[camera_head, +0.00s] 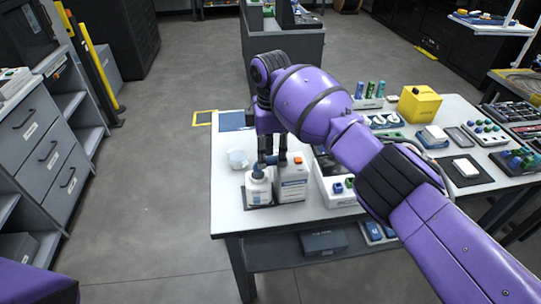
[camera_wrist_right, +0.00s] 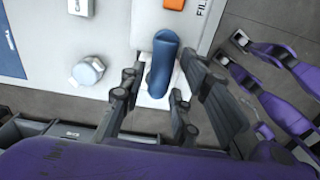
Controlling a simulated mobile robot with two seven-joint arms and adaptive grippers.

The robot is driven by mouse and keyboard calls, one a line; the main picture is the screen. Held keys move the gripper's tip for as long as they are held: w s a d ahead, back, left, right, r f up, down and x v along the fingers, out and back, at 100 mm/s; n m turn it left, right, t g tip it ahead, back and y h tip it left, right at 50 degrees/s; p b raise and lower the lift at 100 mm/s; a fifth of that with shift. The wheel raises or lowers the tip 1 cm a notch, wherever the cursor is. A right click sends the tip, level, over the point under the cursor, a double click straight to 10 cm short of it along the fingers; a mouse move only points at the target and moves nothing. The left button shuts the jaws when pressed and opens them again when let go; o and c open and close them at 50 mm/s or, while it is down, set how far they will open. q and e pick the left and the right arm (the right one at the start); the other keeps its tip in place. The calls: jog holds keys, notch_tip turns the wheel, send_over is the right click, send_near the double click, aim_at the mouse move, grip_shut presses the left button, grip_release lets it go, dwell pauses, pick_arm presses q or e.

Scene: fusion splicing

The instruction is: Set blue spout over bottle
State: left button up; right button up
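The blue spout (camera_head: 258,170) is at the mouth of the small white bottle (camera_head: 259,188) near the table's front left corner. In the right wrist view the spout (camera_wrist_right: 165,62) lies between the fingers, with a gap showing on both sides. The bottle is mostly hidden below it there. My right gripper (camera_head: 272,158) points down just above the spout and bottle; its fingers (camera_wrist_right: 160,85) are apart. How firmly the spout sits on the bottle cannot be told. My left gripper is not in view; only a purple part of mine shows at lower left.
A pale round piece (camera_head: 237,158) lies behind left. A white bin (camera_head: 338,185) and a yellow box (camera_head: 419,103) stand further right. The table's left edge is close to the bottle.

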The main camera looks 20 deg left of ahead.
aim_at(270, 158)
notch_tip(270, 158, up, 11)
dwell(0.3)
jog(key=shift+s+f, duration=0.1)
jog(key=shift+f, duration=0.05)
